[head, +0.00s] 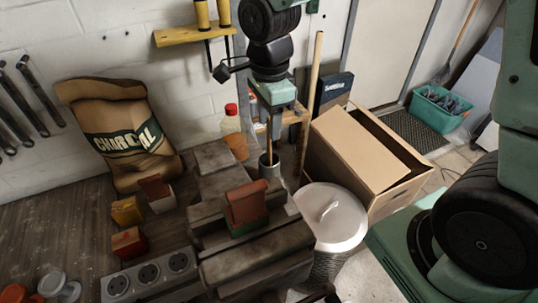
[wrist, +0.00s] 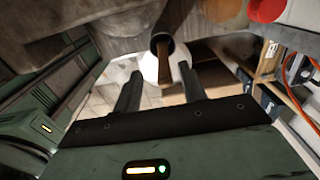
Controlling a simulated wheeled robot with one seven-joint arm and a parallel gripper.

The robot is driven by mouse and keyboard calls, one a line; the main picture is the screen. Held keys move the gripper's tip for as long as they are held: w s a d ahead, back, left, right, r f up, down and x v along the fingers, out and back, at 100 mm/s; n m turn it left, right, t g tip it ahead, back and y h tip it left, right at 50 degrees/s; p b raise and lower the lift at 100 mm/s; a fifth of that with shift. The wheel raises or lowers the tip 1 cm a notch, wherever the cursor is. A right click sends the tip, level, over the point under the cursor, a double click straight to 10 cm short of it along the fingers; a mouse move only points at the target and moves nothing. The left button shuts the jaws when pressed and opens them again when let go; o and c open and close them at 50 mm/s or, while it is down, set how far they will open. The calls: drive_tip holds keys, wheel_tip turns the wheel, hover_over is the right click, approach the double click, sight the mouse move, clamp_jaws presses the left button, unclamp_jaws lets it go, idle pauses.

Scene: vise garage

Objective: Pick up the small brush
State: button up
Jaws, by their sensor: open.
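What looks like the small brush shows as a brown wooden handle (head: 269,146) standing in a dark metal can (head: 270,170) beside the grey vise. In the wrist view the handle (wrist: 164,62) sticks out of the can (wrist: 157,40) toward me; the can hides the brush's other end. My gripper (head: 268,112) is above the can, pointing down. In the wrist view its two fingers (wrist: 160,85) are apart, with the handle's end lying roughly between them. I see no clear contact.
The grey vise (head: 220,185) with a red and green block (head: 246,207) stands left of the can. A white-lidded bin (head: 333,213) and an open cardboard box (head: 365,150) are to the right. A red-capped bottle (head: 231,122) stands behind. A yellow shelf (head: 190,35) is on the wall.

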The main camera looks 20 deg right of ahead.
sight(269, 149)
drive_tip(key=shift+w+d+f+p, duration=0.15)
drive_tip(key=shift+f+p, duration=0.2)
drive_tip(key=shift+f, duration=0.95)
drive_tip(key=shift+w+a+f+p, duration=0.1)
drive_tip(key=shift+f+p, duration=0.25)
drive_tip(key=shift+f, duration=0.95)
clamp_jaws()
